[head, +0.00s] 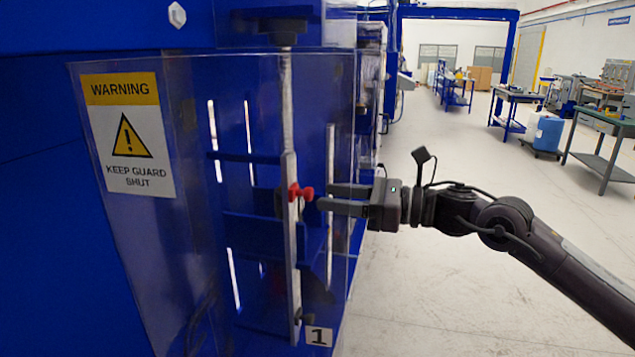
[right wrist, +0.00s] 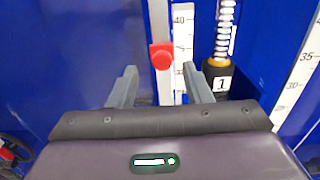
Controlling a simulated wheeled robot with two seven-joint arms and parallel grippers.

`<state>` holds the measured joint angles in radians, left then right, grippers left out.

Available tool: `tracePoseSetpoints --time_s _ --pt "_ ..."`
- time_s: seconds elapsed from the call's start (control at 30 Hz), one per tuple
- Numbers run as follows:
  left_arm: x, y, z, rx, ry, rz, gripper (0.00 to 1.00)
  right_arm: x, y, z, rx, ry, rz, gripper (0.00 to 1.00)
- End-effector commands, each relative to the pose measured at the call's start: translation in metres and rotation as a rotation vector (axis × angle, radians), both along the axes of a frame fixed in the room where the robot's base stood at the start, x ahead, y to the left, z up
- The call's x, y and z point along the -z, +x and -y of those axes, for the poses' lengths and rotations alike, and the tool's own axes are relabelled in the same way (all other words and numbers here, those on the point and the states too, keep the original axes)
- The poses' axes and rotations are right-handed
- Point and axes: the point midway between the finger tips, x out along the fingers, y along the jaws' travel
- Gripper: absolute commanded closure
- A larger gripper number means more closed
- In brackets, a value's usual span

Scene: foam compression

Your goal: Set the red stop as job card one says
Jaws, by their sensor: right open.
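The red stop (head: 300,192) sits on an upright metal rail (head: 290,240) on the blue machine in the head view. In the right wrist view the red stop (right wrist: 162,57) is ahead of the fingers, beside a white scale (right wrist: 183,40); its exact reading is too small to tell. My right gripper (head: 325,198) is open and empty, its fingers pointing at the stop from the right; they look close to it, and I cannot tell whether they touch. In the wrist view its fingertips (right wrist: 160,80) lie either side of the stop. No job card is readable. My left gripper is not in view.
A clear guard (head: 190,240) with a warning sign (head: 128,133) covers the machine front at left. A plate marked 1 (head: 319,337) is near the rail's foot. A spring (right wrist: 225,30) stands right of the scale. Open floor (head: 450,290) lies at right, with workbenches behind.

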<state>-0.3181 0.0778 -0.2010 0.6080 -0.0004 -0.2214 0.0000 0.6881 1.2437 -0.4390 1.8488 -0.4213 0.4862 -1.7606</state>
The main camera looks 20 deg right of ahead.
Motion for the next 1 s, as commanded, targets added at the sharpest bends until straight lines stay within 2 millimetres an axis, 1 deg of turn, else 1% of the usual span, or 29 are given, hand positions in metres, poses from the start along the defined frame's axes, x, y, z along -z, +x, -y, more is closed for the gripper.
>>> tracePoseSetpoints --time_s 0.03,0.13,0.23,0.3,0.4,0.57,0.73,0.9,0.93,1.0 --pt "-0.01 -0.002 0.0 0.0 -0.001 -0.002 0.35 -0.007 0.004 -0.008 -0.005 0.003 0.002 0.55" --pt "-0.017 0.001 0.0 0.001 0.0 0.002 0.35 -0.005 0.012 -0.018 -0.002 0.004 0.0 0.55" --pt "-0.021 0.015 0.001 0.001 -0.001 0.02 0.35 -0.003 0.016 -0.025 -0.001 0.002 0.0 0.55" --pt "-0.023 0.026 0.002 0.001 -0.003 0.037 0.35 -0.001 0.018 -0.027 -0.001 0.001 0.001 0.55" --pt "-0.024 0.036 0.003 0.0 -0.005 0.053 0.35 0.0 0.019 -0.028 0.0 -0.001 -0.001 0.55" --pt "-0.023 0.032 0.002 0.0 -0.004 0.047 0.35 0.001 0.019 -0.028 0.0 -0.001 -0.001 0.55" --pt "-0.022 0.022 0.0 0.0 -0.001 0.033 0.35 0.0 0.019 -0.028 0.0 -0.001 -0.001 0.76" --pt "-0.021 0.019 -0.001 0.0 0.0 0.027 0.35 0.0 0.019 -0.028 0.0 0.001 -0.001 0.98" --pt "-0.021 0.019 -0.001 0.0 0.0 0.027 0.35 0.0 0.019 -0.028 0.0 0.001 -0.001 1.0" --pt "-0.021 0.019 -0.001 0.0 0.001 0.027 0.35 0.0 0.019 -0.028 0.0 0.001 -0.001 1.0"
